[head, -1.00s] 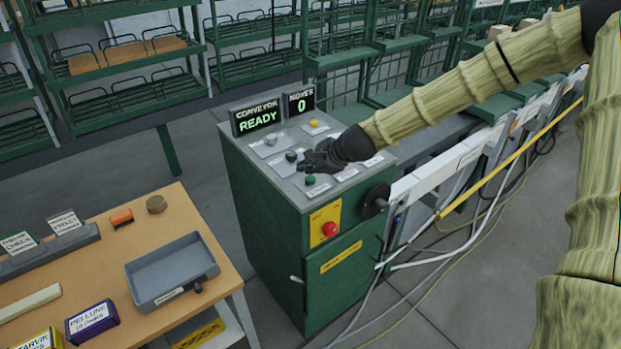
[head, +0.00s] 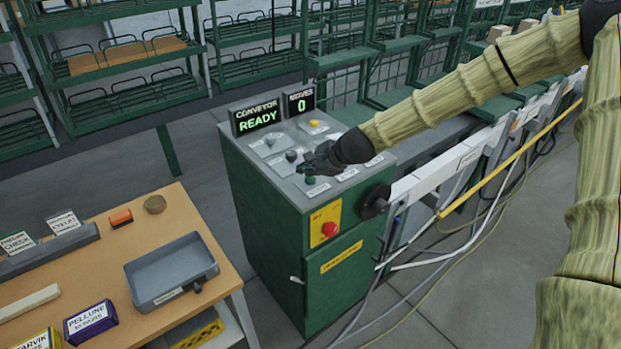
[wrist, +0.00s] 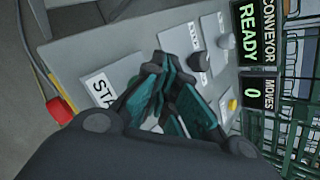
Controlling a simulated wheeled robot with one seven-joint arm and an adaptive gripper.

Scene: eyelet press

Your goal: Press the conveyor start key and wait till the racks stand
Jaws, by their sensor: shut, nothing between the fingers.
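The green start key (head: 310,181) is on the grey sloped top of the green control cabinet (head: 265,208), above a white label. The conveyor display (head: 258,116) reads "CONVEYOR READY" and the moves display (head: 300,102) reads "0". Green racks (head: 250,65) stand behind the cabinet.
Other knobs and a yellow button (head: 314,123) share the panel. A red stop button (head: 329,229) is on the cabinet front, with a black handwheel (head: 376,201) at its right. A wooden table (head: 190,210) with a grey tray (head: 170,271) stands at left. Cables lie on the floor.

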